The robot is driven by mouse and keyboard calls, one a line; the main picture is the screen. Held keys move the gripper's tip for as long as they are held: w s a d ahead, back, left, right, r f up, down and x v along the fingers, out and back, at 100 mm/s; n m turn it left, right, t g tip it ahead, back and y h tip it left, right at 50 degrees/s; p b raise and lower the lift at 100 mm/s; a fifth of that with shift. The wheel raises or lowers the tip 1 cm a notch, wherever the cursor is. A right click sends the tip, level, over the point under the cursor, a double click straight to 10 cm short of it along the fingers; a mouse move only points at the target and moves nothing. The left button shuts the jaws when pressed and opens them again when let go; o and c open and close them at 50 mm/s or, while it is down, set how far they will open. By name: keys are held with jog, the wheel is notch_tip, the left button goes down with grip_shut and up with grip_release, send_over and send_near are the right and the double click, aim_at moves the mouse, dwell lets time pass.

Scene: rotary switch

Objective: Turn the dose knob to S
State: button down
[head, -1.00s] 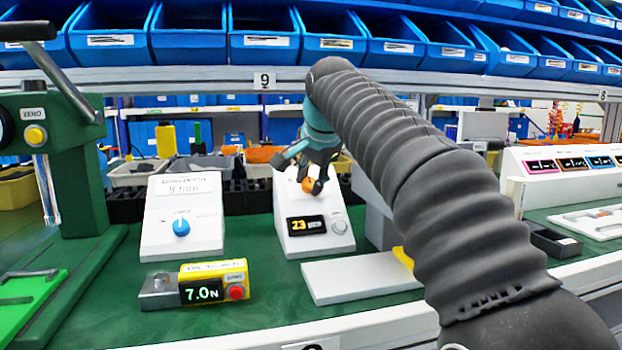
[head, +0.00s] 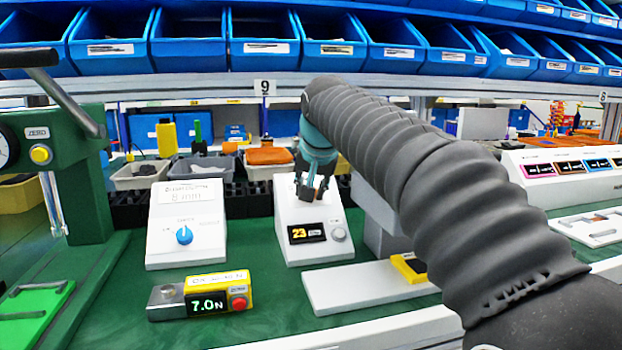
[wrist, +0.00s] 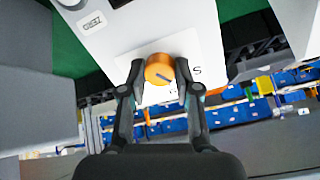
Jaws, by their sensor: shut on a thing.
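The orange dose knob (wrist: 160,68) sits on a white sloped panel (head: 293,245), which also shows in the wrist view (wrist: 130,35). A dark mark on the knob points toward the lower right in the wrist view. The letter S (wrist: 197,71) is printed to the right of the knob; other print near it is mostly hidden. My gripper (wrist: 160,72) is shut on the knob, one finger on each side. In the head view my gripper (head: 311,192) reaches down to the panel's upper part and hides the knob.
The panel has a display (head: 307,233) reading 23 and a grey round button (head: 338,234). A second white panel with a blue knob (head: 184,235) stands to the left. A yellow and grey 7.0 N box (head: 208,305) and a white slab (head: 355,290) lie in front. A green press (head: 75,180) stands far left.

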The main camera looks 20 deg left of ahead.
jog(key=n, duration=0.1)
jog(key=n+p, duration=0.1)
jog(key=n, duration=0.1)
jog(key=n+p, duration=0.1)
jog(key=shift+f+n, duration=0.25)
jog(key=shift+n, duration=0.15)
dwell(0.4)
jog(key=c, duration=0.8)
grip_release()
jog(key=shift+r, duration=0.15)
